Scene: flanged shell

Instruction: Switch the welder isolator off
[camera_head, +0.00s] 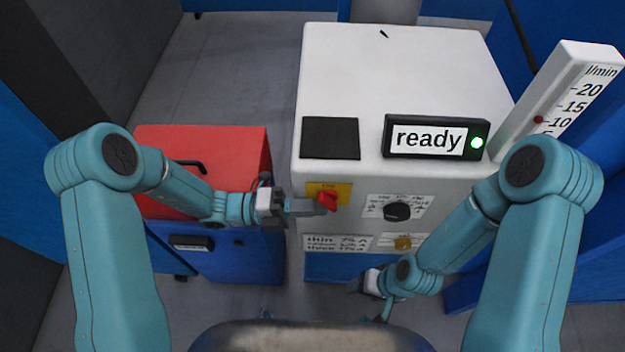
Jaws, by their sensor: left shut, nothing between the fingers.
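The welder (400,70) is a white box with a grey front panel. Its isolator is a red rotary handle (327,201) on a yellow plate (342,187) at the panel's upper left. The handle looks tilted. My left gripper (312,207) is shut and empty, with its fingertips right at the handle's left side; I cannot tell whether they touch it. My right gripper (362,282) is low, in front of the blue base below the panel, and its fingers are mostly hidden.
A black knob (397,211) and a brass-coloured fitting (402,243) are on the panel. A display (436,137) reads "ready" beside a lit green lamp (477,142). A red-topped blue cabinet (240,150) stands left. A flow gauge (560,95) stands right.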

